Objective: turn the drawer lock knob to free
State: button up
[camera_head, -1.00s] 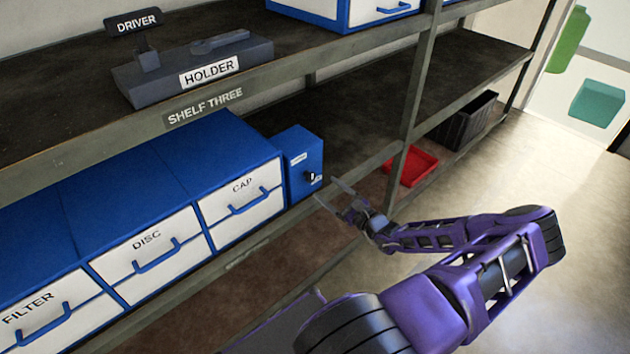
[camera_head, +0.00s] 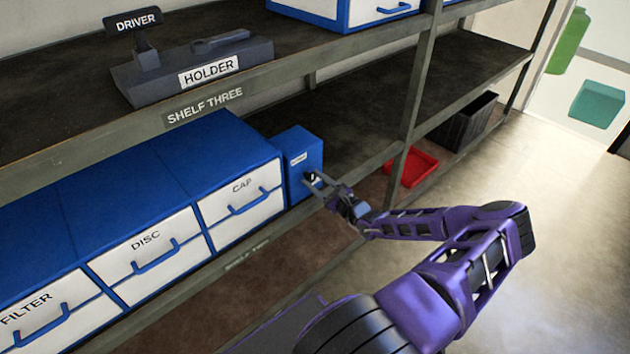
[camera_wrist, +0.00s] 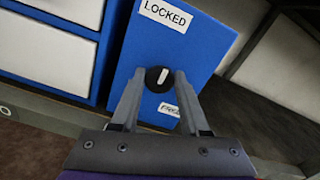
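The lock knob (camera_wrist: 158,79) is a round black knob with a white pointer line, on the front of a blue lock box (camera_head: 301,147). In the wrist view the pointer runs nearly upright, tilted slightly right, toward the LOCKED label (camera_wrist: 166,14). A second label (camera_wrist: 170,109), reading FREE, sits below right of the knob, partly covered by a finger. My gripper (camera_wrist: 159,78) is open, with its fingertips on either side of the knob; I cannot tell whether they touch it. In the head view my gripper (camera_head: 312,183) is at the box front and hides much of the knob.
White-fronted drawers marked FILTER, DISC and CAP (camera_head: 242,216) stand left of the box. Above is a shelf with a driver holder (camera_head: 190,72). A shelf post (camera_head: 411,120) stands to the right, with a red tray (camera_head: 412,168) and a black crate (camera_head: 466,122) beyond.

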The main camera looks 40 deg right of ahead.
grip_shut()
jog(key=shift+m, duration=0.3)
jog(key=shift+r+m+p, duration=0.1)
jog(key=shift+m+p, duration=0.55)
jog(key=shift+m, duration=0.35)
jog(key=m, duration=0.4)
jog(key=shift+d+m+p, duration=0.1)
jog(key=shift+m+p, duration=0.2)
jog(key=shift+p, duration=0.1)
jog(key=m, duration=0.5)
jog(key=shift+d+f, duration=0.1)
jog(key=shift+f, duration=0.1)
jog(key=m+b, duration=0.1)
jog(key=m, duration=0.4)
jog(key=shift+m, duration=0.4)
